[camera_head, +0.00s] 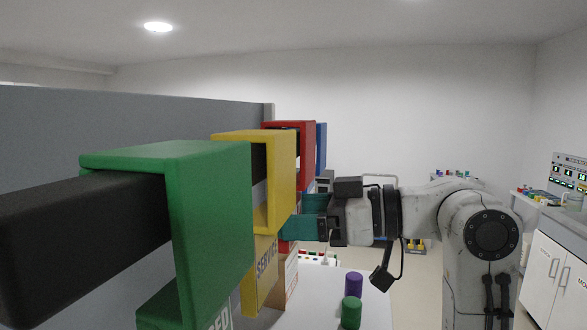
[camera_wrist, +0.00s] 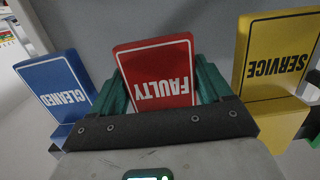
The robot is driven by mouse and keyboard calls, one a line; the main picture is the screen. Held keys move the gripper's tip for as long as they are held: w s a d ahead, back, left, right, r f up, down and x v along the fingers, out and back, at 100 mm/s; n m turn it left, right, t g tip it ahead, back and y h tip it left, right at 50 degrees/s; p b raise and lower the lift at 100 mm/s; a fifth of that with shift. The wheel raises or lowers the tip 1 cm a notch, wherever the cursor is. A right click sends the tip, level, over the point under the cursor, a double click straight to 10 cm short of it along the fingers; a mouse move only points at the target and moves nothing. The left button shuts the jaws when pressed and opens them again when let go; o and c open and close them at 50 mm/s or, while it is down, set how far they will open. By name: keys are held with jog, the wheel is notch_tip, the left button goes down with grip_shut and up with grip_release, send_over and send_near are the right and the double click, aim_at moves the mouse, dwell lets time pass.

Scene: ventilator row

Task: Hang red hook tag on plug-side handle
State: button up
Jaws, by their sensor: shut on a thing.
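The red hook tag (camera_head: 306,160) hangs over a black bar (camera_head: 60,220), behind a yellow tag (camera_head: 279,180) in the head view. In the wrist view its red plate (camera_wrist: 156,72), lettered FAULTY, stands between the teal fingers of my gripper (camera_wrist: 160,85). My gripper (camera_head: 308,228) is shut on this plate, below the hook. The yellow tag hides part of the red tag and the fingertips in the head view. I cannot identify a plug-side handle in either view.
A green tag (camera_head: 212,200) hangs nearest on the bar. A blue tag (camera_head: 321,145) hangs beyond the red one. In the wrist view, blue CLEANED (camera_wrist: 58,90) and yellow SERVICE (camera_wrist: 275,60) plates flank my gripper closely. A grey panel (camera_head: 130,120) stands behind the bar.

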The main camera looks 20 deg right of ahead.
jog(key=shift+r+p, duration=0.55)
jog(key=shift+r, duration=0.25)
jog(key=f+v, duration=0.1)
jog(key=v, duration=0.8)
jog(key=shift+p, duration=0.3)
dwell(0.8)
jog(key=shift+f, duration=0.1)
